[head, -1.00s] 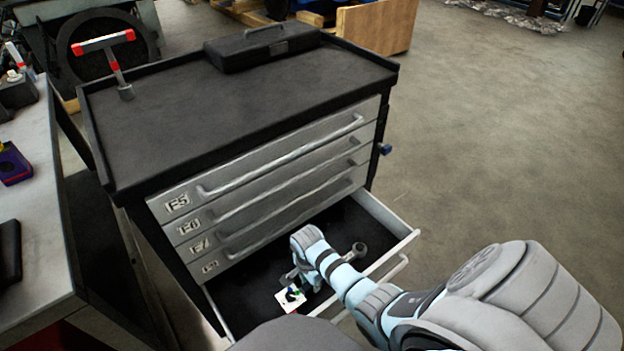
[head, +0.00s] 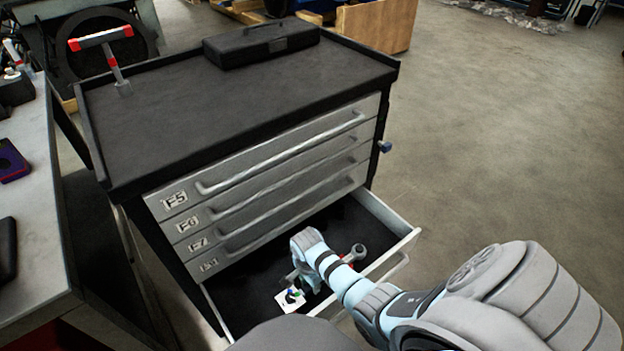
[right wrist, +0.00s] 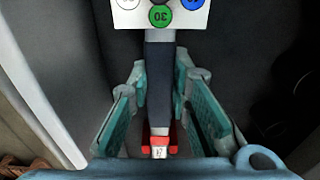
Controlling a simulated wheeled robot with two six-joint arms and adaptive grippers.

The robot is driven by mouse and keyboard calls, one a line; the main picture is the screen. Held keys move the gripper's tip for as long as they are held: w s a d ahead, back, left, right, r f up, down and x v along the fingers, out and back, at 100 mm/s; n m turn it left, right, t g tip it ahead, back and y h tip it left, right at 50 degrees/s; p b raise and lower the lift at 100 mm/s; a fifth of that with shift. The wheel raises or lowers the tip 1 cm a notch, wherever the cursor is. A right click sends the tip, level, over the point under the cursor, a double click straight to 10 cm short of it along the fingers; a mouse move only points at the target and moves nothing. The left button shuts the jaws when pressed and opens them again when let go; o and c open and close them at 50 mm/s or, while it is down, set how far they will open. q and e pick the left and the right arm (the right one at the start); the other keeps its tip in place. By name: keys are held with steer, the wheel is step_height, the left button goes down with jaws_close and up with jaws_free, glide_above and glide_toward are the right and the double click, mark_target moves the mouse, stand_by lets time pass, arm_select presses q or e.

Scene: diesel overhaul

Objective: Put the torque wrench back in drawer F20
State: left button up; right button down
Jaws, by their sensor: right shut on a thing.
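The torque wrench (head: 357,252) lies low in the open bottom drawer (head: 238,290), with its round end showing beyond my right forearm. In the right wrist view its dark grey shaft (right wrist: 159,75) runs between the two teal fingers, with a red collar near the palm. My right gripper (right wrist: 160,95) is shut on the wrench; in the head view the gripper (head: 296,276) is inside the drawer and partly hidden by its own wrist. A white card (head: 293,299) with coloured numbered discs is at the wrench near the gripper. The open drawer's label is hidden. My left gripper is not in view.
The closed drawers above carry labels, F5 (head: 175,200) at the top. A black case (head: 262,45) and a red and grey T-shaped tool (head: 112,65) stand on the cabinet top (head: 230,105). A workbench (head: 35,200) stands at left. The floor at right is clear.

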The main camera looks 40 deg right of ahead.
steer(key=shift+f, duration=0.2)
steer(key=c, duration=1.4)
jaws_free()
steer(key=shift+r, duration=0.15)
